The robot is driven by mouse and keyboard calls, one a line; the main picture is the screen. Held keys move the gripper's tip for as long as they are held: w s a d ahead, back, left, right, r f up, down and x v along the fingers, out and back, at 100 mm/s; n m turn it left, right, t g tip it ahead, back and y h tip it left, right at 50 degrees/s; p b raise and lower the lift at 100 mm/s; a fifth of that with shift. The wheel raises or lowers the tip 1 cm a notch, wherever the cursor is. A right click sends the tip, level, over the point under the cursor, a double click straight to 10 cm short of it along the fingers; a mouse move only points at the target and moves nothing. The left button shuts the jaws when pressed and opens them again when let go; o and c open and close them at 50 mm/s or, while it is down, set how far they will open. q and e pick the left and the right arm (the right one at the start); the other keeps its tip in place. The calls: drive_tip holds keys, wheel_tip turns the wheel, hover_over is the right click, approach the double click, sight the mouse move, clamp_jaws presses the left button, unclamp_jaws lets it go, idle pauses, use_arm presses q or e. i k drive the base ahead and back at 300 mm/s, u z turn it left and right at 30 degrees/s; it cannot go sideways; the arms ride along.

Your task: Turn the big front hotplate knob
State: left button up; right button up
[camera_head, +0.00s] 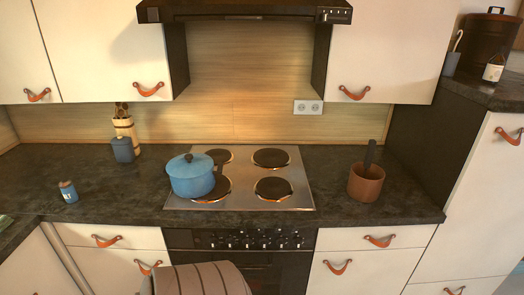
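The hob (240,202) is a steel plate with dark round hotplates, set in the dark worktop. A blue lidded pot (192,178) covers part of the front left hotplate (220,188). The front right hotplate (273,187) is bare. Below the worktop edge, a dark control panel (185,239) carries a row of small knobs (254,239). The knobs are too small to tell which serves which hotplate, or how each is turned. Neither of my grippers is in view.
A striped brown cloth (200,279) is in front of the oven, below the panel's left part. A brown pot with a dark utensil (366,182) stands right of the hob. A blue jar (123,150) and a small blue shaker (68,191) stand left. The hood (245,11) hangs above.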

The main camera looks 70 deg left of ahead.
sight(247, 241)
drive_tip(key=i, duration=1.35)
drive_tip(key=u, duration=2.25)
